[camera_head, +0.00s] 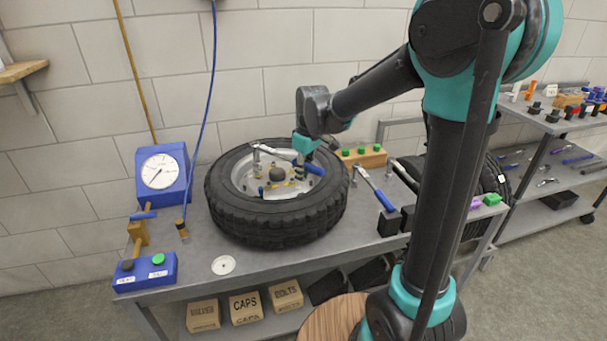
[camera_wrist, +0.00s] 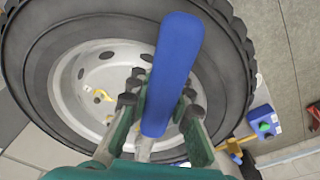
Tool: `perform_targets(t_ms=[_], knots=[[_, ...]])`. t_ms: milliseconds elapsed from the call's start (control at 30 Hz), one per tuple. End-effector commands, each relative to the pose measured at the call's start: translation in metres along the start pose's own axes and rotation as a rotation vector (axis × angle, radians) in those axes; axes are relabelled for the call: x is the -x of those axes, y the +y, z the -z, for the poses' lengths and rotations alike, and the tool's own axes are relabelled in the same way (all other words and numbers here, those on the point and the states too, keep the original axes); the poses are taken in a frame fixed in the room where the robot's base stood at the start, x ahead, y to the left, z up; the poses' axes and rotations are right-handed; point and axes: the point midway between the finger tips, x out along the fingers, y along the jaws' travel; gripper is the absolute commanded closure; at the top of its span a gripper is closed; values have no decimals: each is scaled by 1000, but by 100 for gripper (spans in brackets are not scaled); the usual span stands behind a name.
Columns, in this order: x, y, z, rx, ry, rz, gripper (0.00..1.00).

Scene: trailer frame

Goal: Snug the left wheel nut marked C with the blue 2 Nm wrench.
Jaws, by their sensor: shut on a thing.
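The wheel, a black tyre (camera_head: 275,232) with a silver rim (camera_head: 247,180), lies flat on the bench. It also fills much of the wrist view (camera_wrist: 35,75). My gripper (camera_head: 306,152) is shut on the blue-handled wrench (camera_head: 315,168), above the right part of the rim. In the wrist view the blue handle (camera_wrist: 172,70) stands between the fingers. The silver shaft runs left to a head and socket (camera_head: 257,152) over the rim's far left area. I cannot tell whether the socket sits on a nut. The C mark is not readable; yellow marks show on the rim.
A blue gauge (camera_head: 163,176) and a blue button box (camera_head: 147,270) stand left of the wheel. A second blue-handled wrench (camera_head: 384,198) lies right of it. A wooden block with green pieces (camera_head: 362,156) stands behind. A white disc (camera_head: 223,265) lies at the front.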

Motion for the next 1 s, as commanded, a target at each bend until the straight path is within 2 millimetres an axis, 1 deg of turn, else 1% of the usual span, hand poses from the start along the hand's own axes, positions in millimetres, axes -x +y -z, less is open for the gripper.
perform_targets(t_ms=[1000], knots=[[-22,0,-2,0,1,0,100]])
